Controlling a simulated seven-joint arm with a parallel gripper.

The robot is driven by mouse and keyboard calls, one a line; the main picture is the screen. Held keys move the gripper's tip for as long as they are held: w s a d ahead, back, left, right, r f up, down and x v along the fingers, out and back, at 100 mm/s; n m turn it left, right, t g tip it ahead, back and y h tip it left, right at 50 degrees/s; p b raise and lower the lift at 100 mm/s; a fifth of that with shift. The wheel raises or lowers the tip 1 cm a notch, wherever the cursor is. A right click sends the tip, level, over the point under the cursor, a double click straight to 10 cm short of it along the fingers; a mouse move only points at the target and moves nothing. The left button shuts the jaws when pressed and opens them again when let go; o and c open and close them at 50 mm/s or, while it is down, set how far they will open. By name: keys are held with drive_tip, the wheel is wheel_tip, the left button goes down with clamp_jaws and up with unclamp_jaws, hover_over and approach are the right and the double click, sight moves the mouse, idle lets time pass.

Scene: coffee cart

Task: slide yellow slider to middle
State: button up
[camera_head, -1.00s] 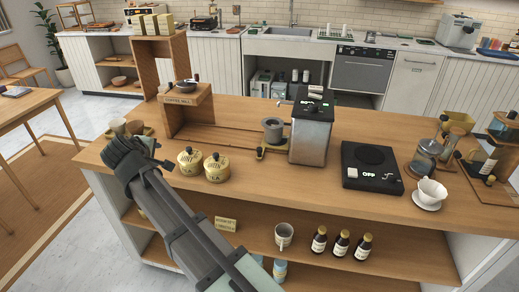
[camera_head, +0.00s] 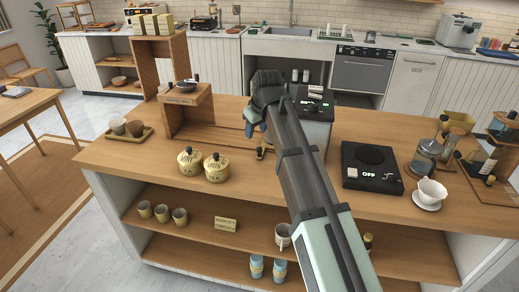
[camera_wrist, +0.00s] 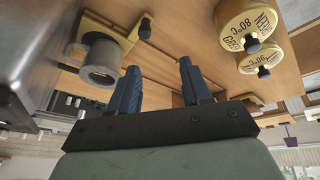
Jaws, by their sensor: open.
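The yellow slider (camera_wrist: 118,44) is a yellow plate with a black knob and a grey ring-shaped cup (camera_wrist: 100,62) on it, in the upper left of the wrist view. In the head view only a small piece of the slider (camera_head: 266,151) shows beside the metal grinder; my arm hides the grey cup. My gripper (camera_wrist: 158,62) is open and empty, its two blue fingers apart. In the head view my gripper (camera_head: 254,124) is above the wooden counter, near the slider. The wrist view shows no contact with the slider.
The metal grinder (camera_head: 318,131) stands close right of the slider. Two yellow tea tins (camera_head: 217,168) are to the left front. A wooden stand (camera_head: 172,121) is behind them. A black scale (camera_head: 371,165) and a white dripper (camera_head: 430,192) are to the right.

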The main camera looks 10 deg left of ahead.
sight(260, 148)
drive_tip(key=shift+m+g, duration=0.3)
drive_tip(key=shift+m, duration=0.1)
drive_tip(key=w+f, duration=0.1)
drive_tip(key=f, duration=0.3)
drive_tip(key=w+f, duration=0.2)
drive_tip(key=f, duration=0.2)
drive_tip(key=w+f, duration=0.2)
drive_tip(key=f, duration=0.1)
drive_tip(key=shift+a+f, duration=0.1)
drive_tip(key=shift+f, duration=0.3)
drive_tip(key=shift+c, duration=0.5)
clamp_jaws()
